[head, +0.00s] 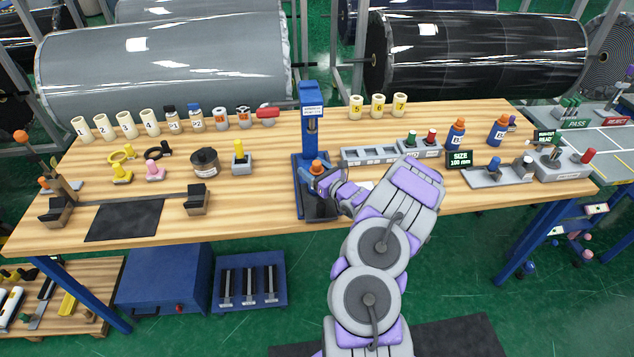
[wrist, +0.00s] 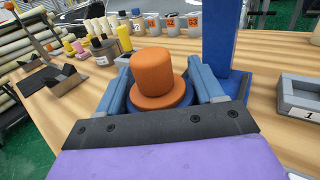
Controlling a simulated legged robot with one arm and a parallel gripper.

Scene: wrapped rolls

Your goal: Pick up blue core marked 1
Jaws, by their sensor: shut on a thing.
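A blue core with an orange cap (wrist: 153,72) is between the fingers of my gripper (wrist: 160,68) in the wrist view. My gripper is shut on its blue body, and the fingers hide its label. In the head view my gripper (head: 320,174) is at the blue press (head: 309,95), with the orange cap showing just in front of the column. I cannot tell whether the core rests on the press base or is lifted. Two similar blue cores with orange caps, one at left (head: 455,136) and one at right (head: 498,132), stand right of the press.
A grey tray with numbered slots (head: 370,155) lies right of the press. A size display (head: 459,159) stands at the right.

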